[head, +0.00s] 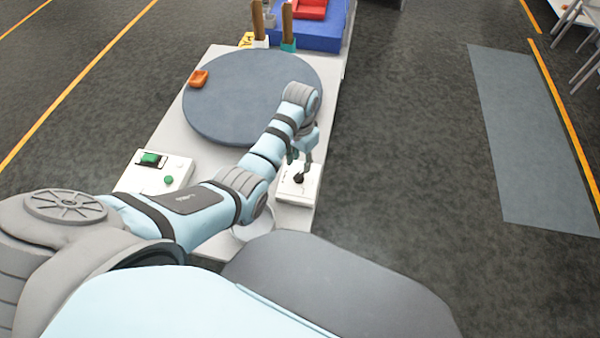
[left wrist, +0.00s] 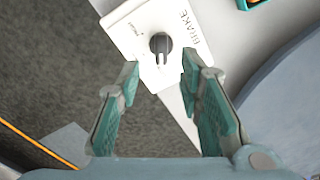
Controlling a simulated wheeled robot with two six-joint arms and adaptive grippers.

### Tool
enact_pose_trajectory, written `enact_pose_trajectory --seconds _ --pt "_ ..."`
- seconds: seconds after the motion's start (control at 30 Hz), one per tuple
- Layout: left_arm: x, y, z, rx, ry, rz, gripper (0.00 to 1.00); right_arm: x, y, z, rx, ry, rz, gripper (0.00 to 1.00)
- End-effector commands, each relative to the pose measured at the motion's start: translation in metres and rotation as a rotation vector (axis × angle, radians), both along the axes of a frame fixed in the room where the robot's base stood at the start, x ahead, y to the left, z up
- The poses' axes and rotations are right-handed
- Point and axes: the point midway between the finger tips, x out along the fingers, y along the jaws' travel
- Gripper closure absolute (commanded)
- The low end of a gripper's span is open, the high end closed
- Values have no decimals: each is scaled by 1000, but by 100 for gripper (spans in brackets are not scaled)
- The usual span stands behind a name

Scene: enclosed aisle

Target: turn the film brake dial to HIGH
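The brake dial (left wrist: 160,44) is a dark round knob with a raised grip and a light pointer line, on a white panel (left wrist: 130,38) marked BRAKE. The pointer line faces the bottom of the left wrist view. The smaller lettering around it is too small to read. In the head view the dial (head: 299,178) sits on its white box (head: 290,192) at the near right corner of the table. My left gripper (left wrist: 160,75) is open, its teal-padded fingers apart on either side of the dial and seemingly short of it. In the head view the left gripper (head: 301,162) is just above the dial. My right gripper is not in view.
A large blue-grey round disc (head: 230,100) covers much of the white table, with an orange block (head: 198,78) on its rim. A control box with green buttons (head: 150,158) stands at left.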

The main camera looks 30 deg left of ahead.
Motion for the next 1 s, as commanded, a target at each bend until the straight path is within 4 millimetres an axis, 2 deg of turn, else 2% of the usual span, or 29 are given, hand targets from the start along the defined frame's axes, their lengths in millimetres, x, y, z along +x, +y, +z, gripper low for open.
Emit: enact_pose_trajectory --seconds 0.03,0.1,0.27,0.53,0.77,1.0 --pt "-1 0 -19 0 3 0 67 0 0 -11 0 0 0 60" --pt "0 0 -35 0 1 1 67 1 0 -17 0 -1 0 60" --pt "0 2 -55 1 -1 4 67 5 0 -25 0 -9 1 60" --pt "0 2 -56 0 -2 4 67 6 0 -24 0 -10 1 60" --pt "0 2 -56 0 -2 4 100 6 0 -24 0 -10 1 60" --pt "0 1 -56 0 -2 -1 100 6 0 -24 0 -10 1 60"
